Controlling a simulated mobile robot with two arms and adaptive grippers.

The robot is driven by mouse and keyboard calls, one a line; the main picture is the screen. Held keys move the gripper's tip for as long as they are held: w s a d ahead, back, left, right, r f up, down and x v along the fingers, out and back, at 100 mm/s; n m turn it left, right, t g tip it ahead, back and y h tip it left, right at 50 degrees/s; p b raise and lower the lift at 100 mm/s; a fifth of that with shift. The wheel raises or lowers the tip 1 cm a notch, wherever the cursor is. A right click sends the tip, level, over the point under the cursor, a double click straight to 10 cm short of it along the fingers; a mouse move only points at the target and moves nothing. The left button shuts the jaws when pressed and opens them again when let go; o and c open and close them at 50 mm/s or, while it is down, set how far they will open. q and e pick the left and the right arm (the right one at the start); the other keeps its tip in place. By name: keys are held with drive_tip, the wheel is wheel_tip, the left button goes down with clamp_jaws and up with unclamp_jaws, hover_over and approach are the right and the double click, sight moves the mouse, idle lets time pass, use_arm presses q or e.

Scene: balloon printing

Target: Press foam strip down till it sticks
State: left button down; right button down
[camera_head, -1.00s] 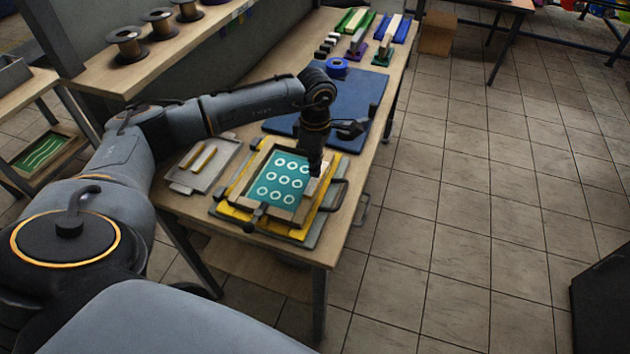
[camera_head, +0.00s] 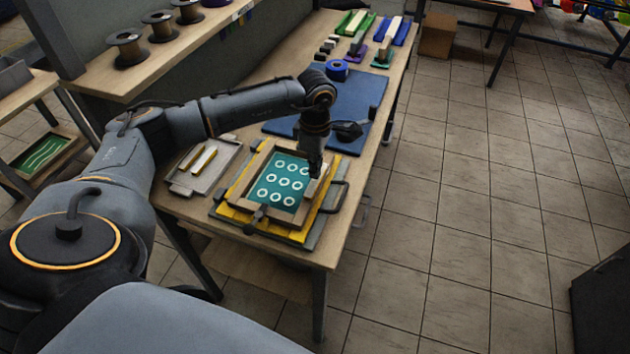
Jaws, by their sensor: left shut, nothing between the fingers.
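My left gripper (camera_head: 314,172) points down at the right side of the wooden screen frame (camera_head: 244,181). It is shut with nothing between its fingers. Its tips are at or just above a pale strip (camera_head: 314,187) along the frame's right inner edge; I cannot tell whether they touch. The frame holds a teal mesh (camera_head: 262,201) with white rings and rests on a yellow base (camera_head: 237,215). Two pale foam strips (camera_head: 203,160) lie in a grey tray (camera_head: 185,182) left of the frame. My right gripper is not in view.
A blue mat (camera_head: 360,100) lies behind the frame, with a blue tape roll (camera_head: 337,69) at its far edge. Squeegees (camera_head: 357,45) and small blocks stand at the table's far end. Spools (camera_head: 126,47) sit on the shelf at left.

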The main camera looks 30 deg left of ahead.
sight(315, 181)
use_arm(q)
drive_tip(key=shift+f, duration=0.3)
idle(0.4)
drive_tip(key=shift+f+b, duration=0.7)
drive_tip(key=shift+b, duration=0.1)
drive_tip(key=shift+s+f+b, duration=0.15)
drive_tip(key=shift+b, duration=0.15)
idle(1.3)
wheel_tip(315, 181, up, 8)
drive_tip(key=p, duration=0.4)
idle(0.4)
idle(0.3)
